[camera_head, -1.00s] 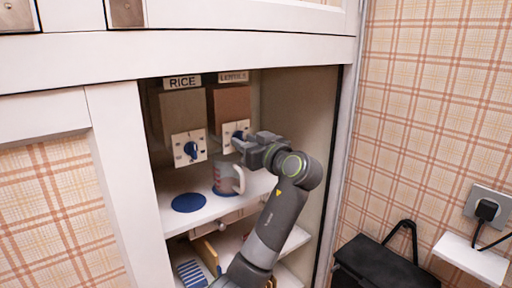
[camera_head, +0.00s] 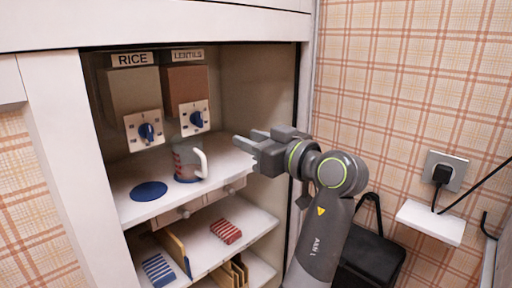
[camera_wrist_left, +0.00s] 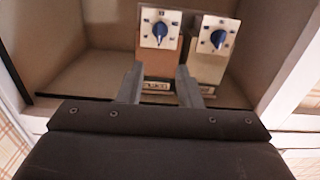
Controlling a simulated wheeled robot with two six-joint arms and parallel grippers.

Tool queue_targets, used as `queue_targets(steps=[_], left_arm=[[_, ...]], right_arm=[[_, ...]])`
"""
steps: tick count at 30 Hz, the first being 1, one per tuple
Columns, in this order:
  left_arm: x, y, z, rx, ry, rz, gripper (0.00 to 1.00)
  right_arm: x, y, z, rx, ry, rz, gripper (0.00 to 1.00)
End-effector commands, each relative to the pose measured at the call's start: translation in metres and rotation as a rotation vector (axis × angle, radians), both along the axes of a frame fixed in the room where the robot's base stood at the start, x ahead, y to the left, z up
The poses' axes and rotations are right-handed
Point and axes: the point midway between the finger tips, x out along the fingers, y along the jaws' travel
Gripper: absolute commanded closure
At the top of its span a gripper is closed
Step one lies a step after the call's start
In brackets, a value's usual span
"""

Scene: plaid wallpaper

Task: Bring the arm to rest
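My left gripper (camera_head: 246,138) is open and empty in front of the cabinet's right side, to the right of the mug (camera_head: 186,163) and apart from it. In the left wrist view its two fingers (camera_wrist_left: 158,72) stand apart with nothing between them. The grey mug with a white handle stands on the upper shelf (camera_head: 218,172), under the lentils dispenser (camera_head: 187,80). The rice dispenser (camera_head: 132,92) is to its left. Each dispenser has a white plate with a blue knob; both plates also show in the left wrist view. My right gripper is not in view.
A blue disc (camera_head: 148,191) lies bare on the upper shelf. Lower shelves hold a red striped item (camera_head: 226,231), a blue striped item (camera_head: 159,270) and upright boards. The cabinet's right edge, a black bag (camera_head: 372,258) and a wall shelf (camera_head: 431,221) are near my arm.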

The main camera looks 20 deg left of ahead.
Motion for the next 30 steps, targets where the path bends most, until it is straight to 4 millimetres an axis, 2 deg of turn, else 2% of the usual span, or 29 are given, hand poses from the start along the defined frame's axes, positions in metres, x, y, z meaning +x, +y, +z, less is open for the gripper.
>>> queue_targets(steps=[5, 18, 21, 23, 26, 29, 30], left_arm=[[-0.003, -0.008, 0.0, 0.0, 0.001, 0.0, 0.68], [-0.003, -0.008, 0.0, 0.001, 0.001, 0.0, 0.68], [0.004, -0.008, -0.006, 0.014, 0.026, -0.015, 0.68], [0.017, -0.008, -0.019, 0.039, 0.074, -0.043, 0.68], [0.052, -0.009, -0.06, 0.095, 0.204, -0.129, 0.68], [0.089, -0.009, -0.124, 0.147, 0.368, -0.249, 0.68], [0.101, -0.009, -0.153, 0.16, 0.432, -0.299, 0.68]], right_arm=[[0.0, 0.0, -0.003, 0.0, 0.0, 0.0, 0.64], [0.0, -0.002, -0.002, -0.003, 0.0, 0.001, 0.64], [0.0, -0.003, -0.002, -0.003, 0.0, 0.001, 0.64], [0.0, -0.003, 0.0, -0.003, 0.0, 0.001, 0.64], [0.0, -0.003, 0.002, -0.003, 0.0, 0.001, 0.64], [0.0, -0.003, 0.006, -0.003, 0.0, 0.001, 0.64], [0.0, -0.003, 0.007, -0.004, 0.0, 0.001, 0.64]])
